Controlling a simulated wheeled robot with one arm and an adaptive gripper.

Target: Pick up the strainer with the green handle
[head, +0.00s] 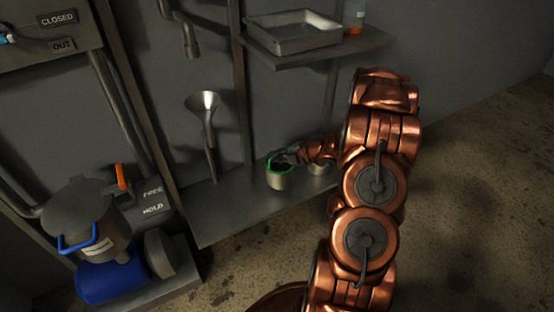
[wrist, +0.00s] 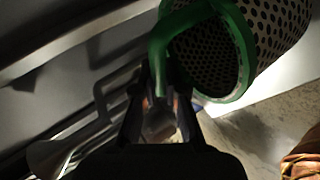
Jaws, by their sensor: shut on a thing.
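The strainer with the green handle (head: 279,181) is a small perforated metal cup with a green rim, low over the grey shelf in the head view. In the wrist view the strainer (wrist: 279,25) fills the upper right, and its green handle (wrist: 161,45) runs down between the fingers. My gripper (head: 291,158) is shut on that handle, and it also shows in the wrist view (wrist: 165,88). I cannot tell whether the cup's bottom touches the shelf. My arm and gripper hide part of the area behind.
A second pale cup (head: 318,169) is close at right, partly hidden. A metal funnel (head: 204,108) stands left. An upper shelf holds a metal tray (head: 293,34) and a bottle (head: 353,15). A lidded vessel with a blue handle (head: 84,215) is at lower left.

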